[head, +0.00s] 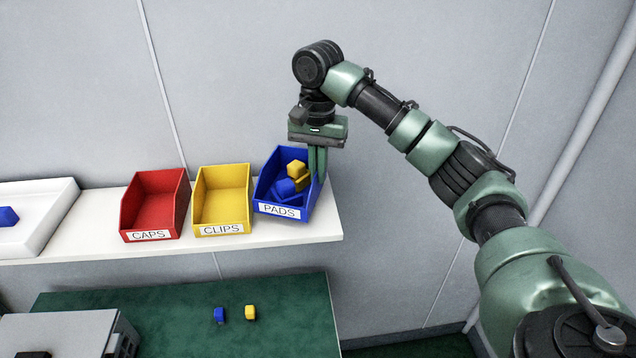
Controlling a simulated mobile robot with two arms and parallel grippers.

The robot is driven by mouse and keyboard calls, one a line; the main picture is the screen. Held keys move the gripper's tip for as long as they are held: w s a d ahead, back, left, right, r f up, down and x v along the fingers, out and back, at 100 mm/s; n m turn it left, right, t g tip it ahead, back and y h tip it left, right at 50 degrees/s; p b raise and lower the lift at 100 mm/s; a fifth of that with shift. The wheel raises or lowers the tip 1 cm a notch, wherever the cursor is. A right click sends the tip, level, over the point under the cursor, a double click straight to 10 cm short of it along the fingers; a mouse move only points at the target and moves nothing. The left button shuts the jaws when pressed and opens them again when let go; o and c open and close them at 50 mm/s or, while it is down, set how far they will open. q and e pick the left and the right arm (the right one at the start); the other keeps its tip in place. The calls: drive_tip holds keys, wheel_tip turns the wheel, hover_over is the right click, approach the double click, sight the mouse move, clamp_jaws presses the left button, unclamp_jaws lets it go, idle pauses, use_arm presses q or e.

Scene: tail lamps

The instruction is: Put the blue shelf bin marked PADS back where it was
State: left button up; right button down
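The blue shelf bin marked PADS (282,211) is at the right end of the white shelf, right of the yellow bin. It holds several blue and yellow blocks. It is turned or tilted relative to the other bins, its label sloping down to the right. I cannot tell whether its base touches the shelf. My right gripper (317,170) points down from above, its fingers close together on the bin's right wall. It looks shut on that wall, and the fingertips are partly hidden. My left gripper is not in view.
A yellow CLIPS bin (222,230) and a red CAPS bin (149,236) stand left on the white shelf (320,228). A white tray (55,215) holds a blue block.

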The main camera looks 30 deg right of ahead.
sight(318, 194)
wheel_tip(318, 194, down, 2)
drive_tip(key=shift+f+p, duration=0.25)
drive_tip(key=shift+p, duration=0.25)
drive_tip(key=shift+d+f, duration=0.1)
drive_tip(key=shift+f, duration=0.3)
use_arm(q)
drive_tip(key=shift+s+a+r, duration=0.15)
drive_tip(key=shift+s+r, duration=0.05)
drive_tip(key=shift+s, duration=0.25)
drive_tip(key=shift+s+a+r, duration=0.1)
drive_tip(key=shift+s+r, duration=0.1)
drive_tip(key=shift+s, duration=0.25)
use_arm(e)
drive_tip(key=c, duration=2.1)
unclamp_jaws()
drive_tip(key=shift+f, duration=0.1)
drive_tip(key=o, duration=0.5)
drive_tip(key=shift+c, duration=0.2)
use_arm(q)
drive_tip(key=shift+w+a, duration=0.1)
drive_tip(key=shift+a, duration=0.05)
